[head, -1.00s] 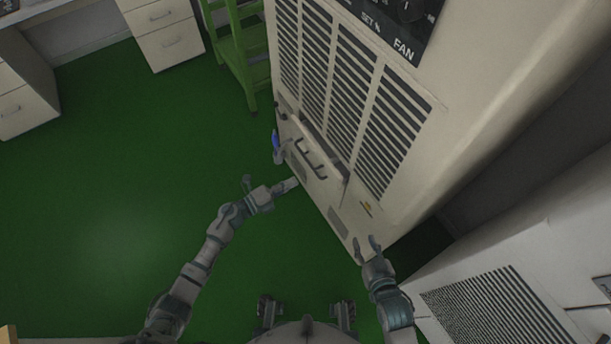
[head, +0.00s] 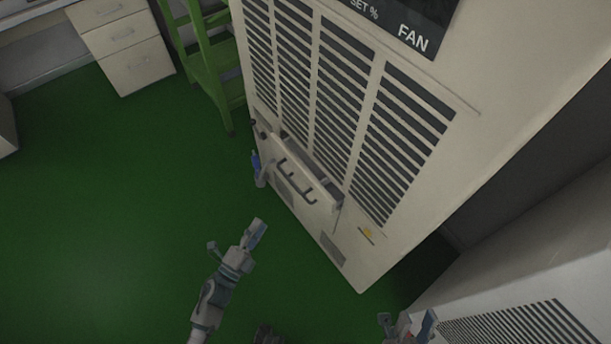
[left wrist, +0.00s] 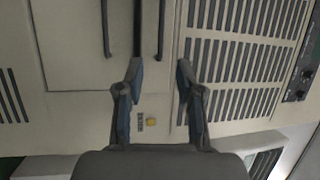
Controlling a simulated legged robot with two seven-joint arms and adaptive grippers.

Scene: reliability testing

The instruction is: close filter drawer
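The filter drawer (head: 310,200) is a cream panel low on the front of the tall cabinet (head: 420,180), with dark handles (head: 295,181). Its top edge stands out from the cabinet, with a dark gap behind it. My left gripper (head: 238,236) is in front and to the left of the drawer in the head view, apart from it. The left wrist view shows its two fingers (left wrist: 158,66) spread and empty before the cabinet front, with dark bars beyond. My right gripper (head: 408,318) is at the bottom edge, fingers apart, below the cabinet's corner.
A green ladder (head: 213,75) and white drawers (head: 125,45) stand behind. Another vented unit (head: 530,290) is at lower right. The green floor (head: 110,220) at left is clear.

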